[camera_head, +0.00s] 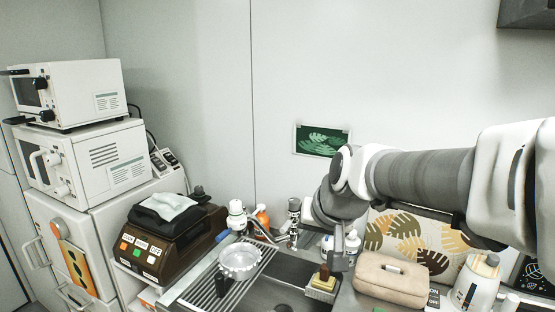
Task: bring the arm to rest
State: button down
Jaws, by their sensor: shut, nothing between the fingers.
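My arm reaches in from the right edge of the head view and bends downward near the middle. My gripper (338,262) hangs at its lower end, pointing down above the right side of the sink area. It is small in the picture, and its fingers look closed with nothing held. A yellow sponge-like block (321,283) with a dark brown top is just below and left of it. A beige case (392,277) lies to its right. I cannot tell the exact gap between the fingertips and these things.
A metal bowl (240,262) sits on the drying rack (205,290). A brown scale-like device (160,243) is at left, beside stacked white appliances (85,160). A white dispenser (476,280) stands at right.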

jog(key=s+d+f+h, duration=0.1)
jog(key=s+d, duration=0.3)
jog(key=s, duration=0.5)
jog(key=s+d+f+h, duration=0.1)
jog(key=s+d, duration=0.3)
jog(key=s, duration=0.5)
jog(key=shift+s+d+n+h, duration=0.25)
jog(key=shift+d+n+h, duration=0.05)
jog(key=shift+n, duration=0.1)
